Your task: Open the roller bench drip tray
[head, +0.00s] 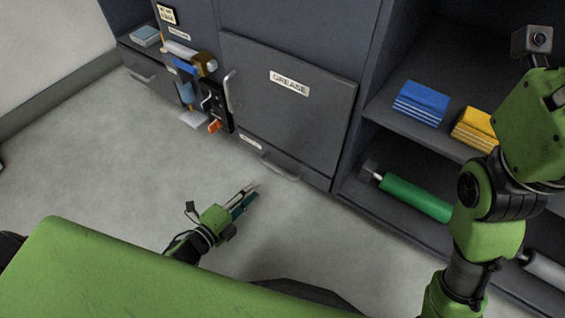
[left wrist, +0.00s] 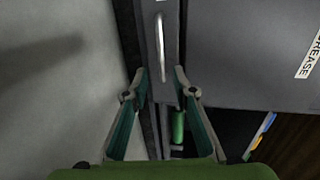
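The drip tray (head: 308,180) is a low dark grey front beneath the GREASE door, with a small label at its left. Its silver bar handle (head: 281,170) is near the middle. The tray looks flush with the cabinet, shut. In the left wrist view the tray front (left wrist: 148,22) is a narrow upright strip with the handle (left wrist: 160,48) ahead of the fingers. My left gripper (head: 252,189) is open and empty, low over the floor in front of the tray, apart from the handle. Its fingers (left wrist: 159,74) show spread in the left wrist view. My right arm is at the right; its fingers are out of frame.
The GREASE door (head: 290,105) is shut above the tray. Tools hang at its left. The right shelves hold a blue stack (head: 421,103), a yellow stack (head: 476,128) and a green roller (head: 415,197). The floor (head: 110,150) in front is clear.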

